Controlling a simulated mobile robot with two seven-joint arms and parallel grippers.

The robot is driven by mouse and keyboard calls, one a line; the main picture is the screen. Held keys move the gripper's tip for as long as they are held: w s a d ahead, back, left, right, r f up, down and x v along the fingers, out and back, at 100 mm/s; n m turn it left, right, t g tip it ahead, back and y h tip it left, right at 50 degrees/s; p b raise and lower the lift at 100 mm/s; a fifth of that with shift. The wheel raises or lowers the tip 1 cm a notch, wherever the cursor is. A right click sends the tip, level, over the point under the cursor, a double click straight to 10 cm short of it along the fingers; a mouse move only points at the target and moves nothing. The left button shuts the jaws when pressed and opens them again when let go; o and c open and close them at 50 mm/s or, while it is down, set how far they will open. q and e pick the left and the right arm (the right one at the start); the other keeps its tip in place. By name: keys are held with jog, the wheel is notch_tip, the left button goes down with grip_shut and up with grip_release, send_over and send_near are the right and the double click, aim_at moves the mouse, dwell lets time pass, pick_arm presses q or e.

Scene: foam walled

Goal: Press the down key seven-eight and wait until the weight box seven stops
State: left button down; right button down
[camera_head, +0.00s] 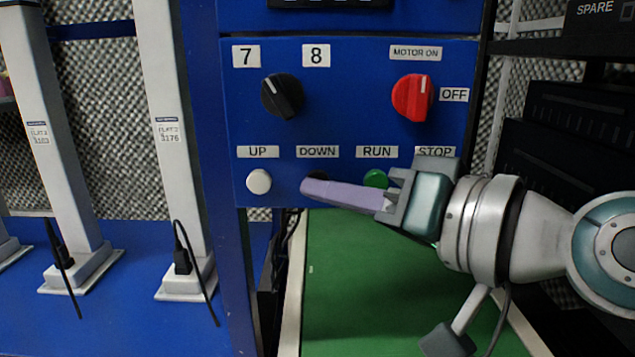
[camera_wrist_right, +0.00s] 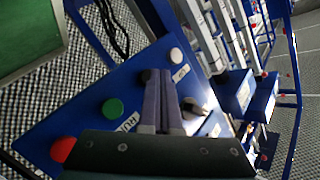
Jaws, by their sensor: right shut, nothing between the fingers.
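The blue control panel (camera_head: 345,130) carries a selector knob (camera_head: 282,96) below the labels 7 and 8. The DOWN label (camera_head: 317,152) sits above the down key (camera_head: 318,175), which is mostly hidden behind my fingertips; only a dark sliver shows. My right gripper (camera_head: 307,189) is shut and empty, its lilac fingers pointing left at that key. In the right wrist view the shut fingers (camera_wrist_right: 158,76) end close to the panel between the white and green buttons. I cannot tell whether they touch or press the key. I cannot identify weight box seven. My left gripper is out of view.
The white UP button (camera_head: 258,181) is left of my fingertips, the green RUN button (camera_head: 376,179) right of them. A red motor switch (camera_head: 412,98) is above. A green surface (camera_head: 370,270) lies below the panel. Grey posts (camera_head: 178,130) stand at left.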

jog(key=shift+w+b, duration=0.3)
jog(key=shift+w, duration=0.15)
dwell(0.4)
jog(key=shift+s, duration=0.1)
jog(key=shift+s+p, duration=0.65)
jog(key=shift+s, duration=0.1)
jog(key=shift+s, duration=0.1)
jog(key=s+p, duration=0.2)
jog(key=s, duration=0.2)
jog(key=shift+s+p, duration=0.4)
dwell(0.4)
